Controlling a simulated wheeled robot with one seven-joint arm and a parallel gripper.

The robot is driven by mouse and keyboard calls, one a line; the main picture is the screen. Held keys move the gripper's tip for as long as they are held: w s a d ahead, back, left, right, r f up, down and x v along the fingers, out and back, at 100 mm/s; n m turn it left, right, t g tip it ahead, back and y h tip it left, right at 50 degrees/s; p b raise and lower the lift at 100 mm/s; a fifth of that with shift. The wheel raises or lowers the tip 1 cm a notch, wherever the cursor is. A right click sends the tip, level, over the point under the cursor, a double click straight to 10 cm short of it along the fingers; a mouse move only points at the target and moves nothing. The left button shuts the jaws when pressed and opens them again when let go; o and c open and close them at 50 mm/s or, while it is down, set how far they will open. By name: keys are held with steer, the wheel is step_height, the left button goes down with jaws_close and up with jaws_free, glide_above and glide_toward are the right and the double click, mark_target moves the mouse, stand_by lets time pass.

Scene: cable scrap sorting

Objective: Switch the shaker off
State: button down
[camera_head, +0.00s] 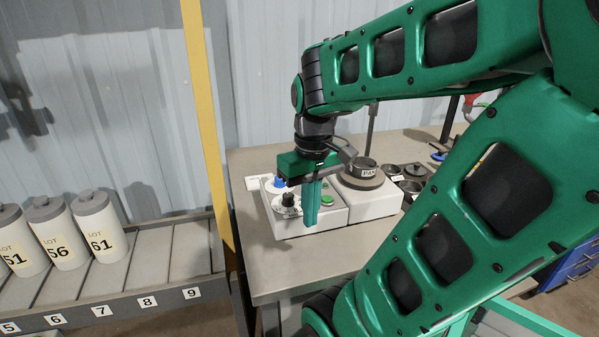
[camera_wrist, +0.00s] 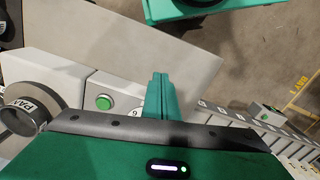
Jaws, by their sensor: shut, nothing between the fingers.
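The shaker is a white machine (camera_head: 370,208) on the bench, with a round dark pan (camera_head: 363,168) labelled PAN on top. Its control part on the left carries a green button (camera_head: 327,200), a black knob (camera_head: 289,200) on a dial and a blue knob (camera_head: 279,182). The green button also shows in the wrist view (camera_wrist: 104,102), left of my fingers. My gripper (camera_head: 311,222) is shut and empty, fingers pointing down over the control part, between black knob and green button in the picture. Whether it touches the box I cannot tell. My fingers hide part of the panel.
The grey bench (camera_head: 270,270) has clear room in front of the shaker. Small dark cups (camera_head: 412,172) stand to its right.

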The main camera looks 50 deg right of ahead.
steer(key=w+d+r+n, duration=1.1)
steer(key=w+d+n, duration=0.2)
steer(key=d+n, duration=0.2)
steer(key=shift+d+r, duration=0.35)
steer(key=shift+r, duration=0.05)
steer(key=shift+f, duration=0.3)
steer(key=shift+s+a, duration=0.1)
steer(key=shift+s+a+r, duration=0.25)
steer(key=shift+s+a, duration=0.05)
steer(key=shift+s, duration=0.25)
